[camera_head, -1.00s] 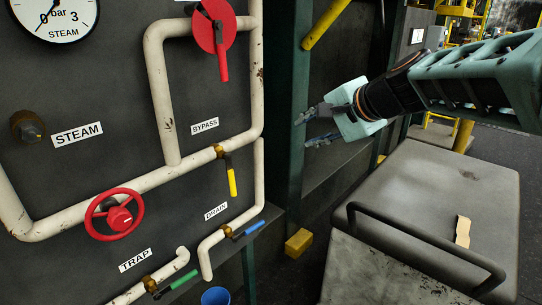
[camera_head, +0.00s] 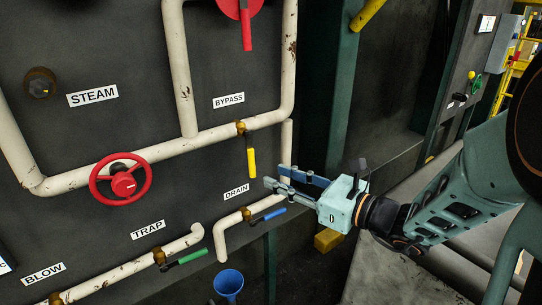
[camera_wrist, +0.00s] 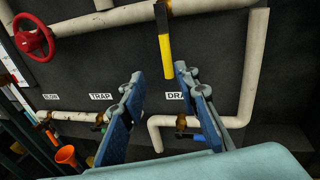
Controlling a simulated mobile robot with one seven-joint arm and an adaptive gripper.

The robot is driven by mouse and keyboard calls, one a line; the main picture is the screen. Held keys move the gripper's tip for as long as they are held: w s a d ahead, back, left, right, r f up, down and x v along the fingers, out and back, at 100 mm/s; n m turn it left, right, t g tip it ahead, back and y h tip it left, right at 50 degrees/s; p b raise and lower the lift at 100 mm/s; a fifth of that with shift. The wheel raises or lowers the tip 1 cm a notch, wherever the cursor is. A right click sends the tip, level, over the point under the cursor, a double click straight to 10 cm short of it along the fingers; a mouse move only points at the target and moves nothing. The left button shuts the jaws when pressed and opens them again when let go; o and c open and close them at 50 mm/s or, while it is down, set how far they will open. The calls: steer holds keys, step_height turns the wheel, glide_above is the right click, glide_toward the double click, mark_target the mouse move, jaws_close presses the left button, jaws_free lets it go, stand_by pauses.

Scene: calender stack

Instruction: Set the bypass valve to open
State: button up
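The bypass valve has a yellow lever (camera_head: 251,162) hanging down from a brass body (camera_head: 241,128) on the white pipe, below the BYPASS label (camera_head: 228,101). The lever points across the horizontal pipe. In the wrist view the yellow lever (camera_wrist: 165,56) hangs at upper middle, beyond and between the spread fingers. My gripper (camera_head: 268,175) is open and empty, to the lower right of the lever in the head view and apart from it. In the wrist view both blue fingers of my gripper (camera_wrist: 159,80) show with a wide gap.
The drain valve's blue lever (camera_head: 268,214) sits just below my gripper. A green trap lever (camera_head: 192,256), a red handwheel (camera_head: 121,182) and a red lever (camera_head: 246,30) are also on the panel. A blue funnel (camera_head: 228,284) stands below. A green post (camera_head: 338,110) is to the right.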

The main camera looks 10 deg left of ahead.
mark_target(254, 162)
steer(key=shift+m+t, duration=0.6)
steer(key=shift+m, duration=0.3)
steer(key=x, duration=1)
steer(key=shift+w+r, duration=0.1)
steer(key=shift+w, duration=0.2)
jaws_close()
